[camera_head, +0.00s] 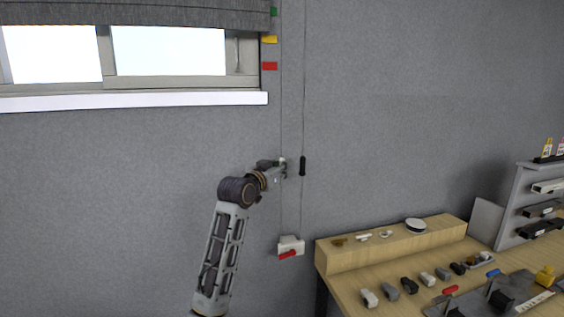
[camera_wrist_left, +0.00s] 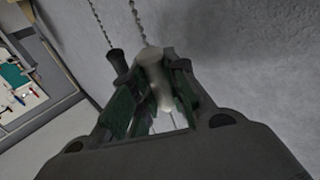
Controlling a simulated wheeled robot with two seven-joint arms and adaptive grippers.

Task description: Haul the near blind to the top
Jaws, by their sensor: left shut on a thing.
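The grey blind (camera_head: 140,15) hangs over the upper part of the window at the upper left. Its lower edge is between the green tab (camera_head: 273,12) and the yellow tab (camera_head: 269,39). Two thin cords run down the wall right of the window. My left gripper (camera_head: 281,170) is at the left cord. In the left wrist view its fingers (camera_wrist_left: 155,95) are shut on a pale pull knob (camera_wrist_left: 154,62) on a bead chain. A black pull knob (camera_head: 302,166) hangs on the other cord, just right of the gripper; it also shows in the wrist view (camera_wrist_left: 117,61). My right gripper is out of view.
A red tab (camera_head: 269,66) is beside the window. A white wall box (camera_head: 291,242) with a red lever (camera_head: 288,254) is below the cords. A wooden table (camera_head: 347,281) with several small items stands at the lower right. The wall around the cords is clear.

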